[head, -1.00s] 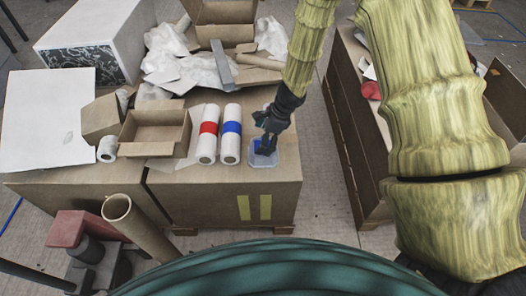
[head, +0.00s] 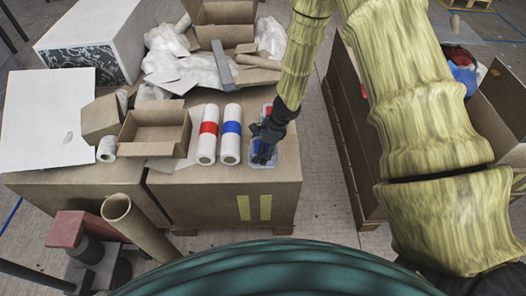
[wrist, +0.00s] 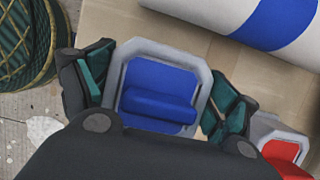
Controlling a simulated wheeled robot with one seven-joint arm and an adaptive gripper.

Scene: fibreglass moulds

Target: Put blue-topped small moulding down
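The blue-topped small moulding (wrist: 158,84) has a grey rim and lies between the fingers of my gripper (wrist: 160,100) in the wrist view. The finger pads appear to press on opposite sides of its rim. In the head view my gripper (head: 264,146) points down over the right part of the cardboard-topped bench (head: 205,185), right of a blue-banded roll. The moulding (head: 263,158) shows partly under the fingers there, at or very near the bench top. The exact gap below it cannot be told.
A red-topped moulding (wrist: 285,152) lies close beside my right finger in the wrist view. An open cardboard box (head: 155,132) is farther left. The bench front is clear.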

